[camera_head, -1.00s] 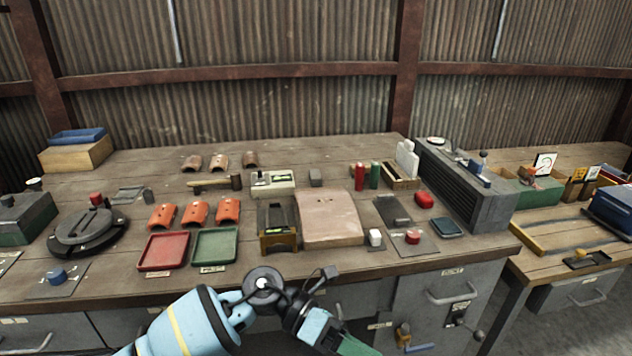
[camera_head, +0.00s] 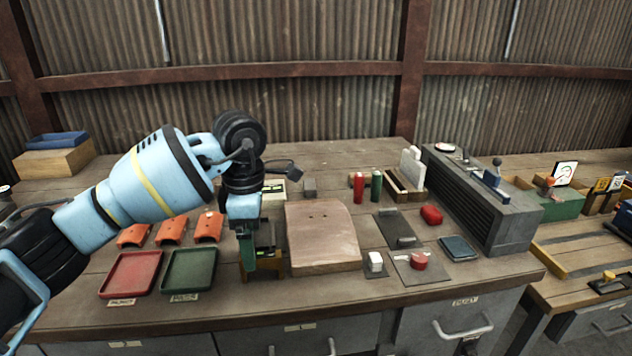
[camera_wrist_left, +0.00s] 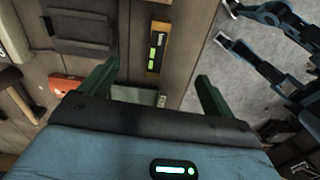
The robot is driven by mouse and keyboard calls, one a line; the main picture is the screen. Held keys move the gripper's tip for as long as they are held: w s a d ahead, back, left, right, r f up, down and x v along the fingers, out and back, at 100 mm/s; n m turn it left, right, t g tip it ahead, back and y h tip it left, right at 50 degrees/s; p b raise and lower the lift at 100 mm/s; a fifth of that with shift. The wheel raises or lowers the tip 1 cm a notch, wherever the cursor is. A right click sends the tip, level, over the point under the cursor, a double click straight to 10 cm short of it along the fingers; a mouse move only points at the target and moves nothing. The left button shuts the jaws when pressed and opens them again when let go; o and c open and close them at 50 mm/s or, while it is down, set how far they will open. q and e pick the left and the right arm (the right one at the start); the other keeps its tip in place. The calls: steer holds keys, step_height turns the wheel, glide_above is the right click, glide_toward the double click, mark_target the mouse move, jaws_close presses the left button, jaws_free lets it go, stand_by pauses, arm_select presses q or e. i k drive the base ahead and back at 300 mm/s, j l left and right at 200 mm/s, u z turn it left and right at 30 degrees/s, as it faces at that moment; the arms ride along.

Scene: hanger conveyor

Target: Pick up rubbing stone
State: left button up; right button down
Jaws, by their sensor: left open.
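A small plain grey block (camera_head: 309,184) lies near the middle of the bench, behind the pinkish slab; it may be the rubbing stone, but I cannot be sure. My left gripper (camera_head: 248,262) points down, in front of the black and wooden stand (camera_head: 265,262), left of the slab and short of the grey block. In the left wrist view its two green fingers (camera_wrist_left: 157,73) are spread with nothing held between them. A wooden-edged strip with a green display (camera_wrist_left: 157,50) shows beyond the fingertips. My right gripper is in neither view.
The pinkish slab (camera_head: 321,238) stands right of my gripper. Red tray (camera_head: 131,273), green tray (camera_head: 188,270) and orange tiles (camera_head: 171,231) lie left. A white block (camera_head: 375,262) and red knob (camera_head: 419,260) sit right. A grey machine (camera_head: 480,205) bounds the right end.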

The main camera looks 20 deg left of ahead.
mark_target(309, 184)
steer(key=i, duration=1.2)
